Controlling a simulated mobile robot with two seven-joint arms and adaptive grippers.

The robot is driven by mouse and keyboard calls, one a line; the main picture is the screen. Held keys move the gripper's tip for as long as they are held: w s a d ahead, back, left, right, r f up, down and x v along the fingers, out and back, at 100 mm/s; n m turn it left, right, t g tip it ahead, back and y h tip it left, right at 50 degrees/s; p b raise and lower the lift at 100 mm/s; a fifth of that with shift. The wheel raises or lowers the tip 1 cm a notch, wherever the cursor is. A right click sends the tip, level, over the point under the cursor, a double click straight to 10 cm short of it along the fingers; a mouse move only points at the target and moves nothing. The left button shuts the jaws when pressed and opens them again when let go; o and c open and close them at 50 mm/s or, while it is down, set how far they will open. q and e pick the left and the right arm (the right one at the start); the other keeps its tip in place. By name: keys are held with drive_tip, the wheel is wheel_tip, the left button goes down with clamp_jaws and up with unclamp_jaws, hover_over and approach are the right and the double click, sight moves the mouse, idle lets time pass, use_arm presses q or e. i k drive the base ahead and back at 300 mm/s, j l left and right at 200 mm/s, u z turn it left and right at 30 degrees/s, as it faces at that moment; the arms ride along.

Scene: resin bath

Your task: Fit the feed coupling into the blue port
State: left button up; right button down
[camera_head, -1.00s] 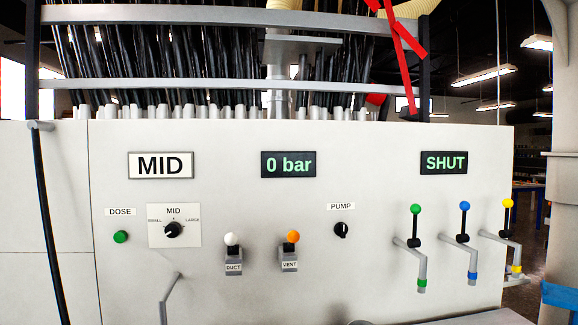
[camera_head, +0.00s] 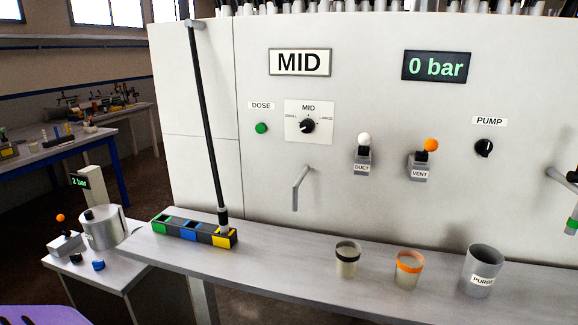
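A black feed hose (camera_head: 206,125) hangs from a bracket at the upper left of the panel. At its lower end is the feed coupling (camera_head: 223,216), dark with a pale lower part. It stands upright at the yellow port (camera_head: 226,240) of a dark port block on the bench; how deep it sits I cannot tell. The blue port (camera_head: 188,230) is in the middle of the block and looks empty. The green port (camera_head: 162,221) is at the left end. Neither of my grippers is in view.
The bench (camera_head: 290,265) is bare between the port block and a black-banded cup (camera_head: 347,265). An orange-banded cup (camera_head: 408,272) and a PURGE cup (camera_head: 481,262) stand further right. A low side table (camera_head: 110,275) holds a metal pot (camera_head: 103,228). A purple object (camera_head: 45,316) shows at lower left.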

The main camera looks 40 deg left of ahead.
sight(205, 232)
drive_tip(key=u, duration=1.55)
